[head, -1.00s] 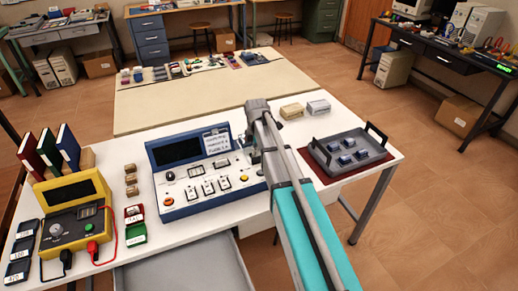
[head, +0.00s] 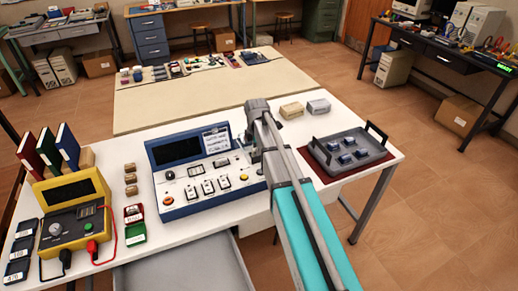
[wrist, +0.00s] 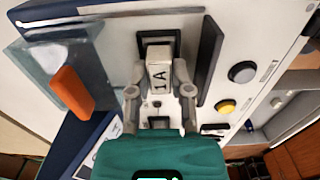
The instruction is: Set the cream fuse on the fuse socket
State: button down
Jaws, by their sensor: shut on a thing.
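In the wrist view the cream fuse (wrist: 159,76), marked "1 A", is between the two grey fingers of my gripper (wrist: 160,90), which are shut on its sides. The fuse's far end overlaps a dark, black-framed square fitting (wrist: 158,40) on the white panel, which looks like the fuse socket. I cannot tell whether the fuse touches it or is held just above. In the head view my arm hides the fuse and the fingers at the right end of the blue console (head: 182,207).
Around the fuse are a black upright bar (wrist: 209,58), a clear plate with an orange part (wrist: 73,90), a grey button (wrist: 242,72) and a yellow button (wrist: 225,107). A grey tray (head: 330,165) stands right of my arm. A yellow meter (head: 75,205) stands at left.

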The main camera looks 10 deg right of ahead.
jog(key=shift+f+b, duration=0.3)
jog(key=shift+f, duration=0.05)
jog(key=c, duration=0.8)
grip_release()
jog(key=shift+r, duration=0.1)
jog(key=shift+r+p, duration=5.45)
jog(key=shift+p, duration=0.1)
jog(key=shift+s, duration=0.2)
